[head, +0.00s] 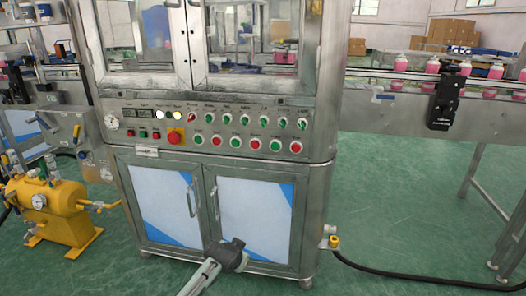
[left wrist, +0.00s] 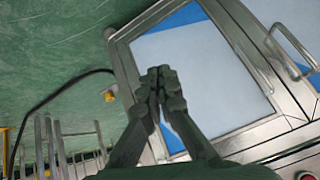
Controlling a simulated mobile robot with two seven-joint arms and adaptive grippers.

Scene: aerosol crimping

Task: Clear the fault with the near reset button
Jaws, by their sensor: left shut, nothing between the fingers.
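The control panel (head: 250,131) runs across the front of the steel crimping machine. My left gripper (head: 238,245) is shut and empty, well below the panel, in front of the cabinet doors. In the left wrist view its fingertips (left wrist: 160,78) meet before a door; a red button (left wrist: 306,176) shows at the corner. My right gripper is not in view.
Cabinet doors with handles (head: 188,198) lie under the panel. A yellow tank (head: 48,208) stands at left. A conveyor (head: 430,110) with pink-filled containers runs off at right. A black hose (head: 420,289) lies on the green floor. Space before the panel is clear.

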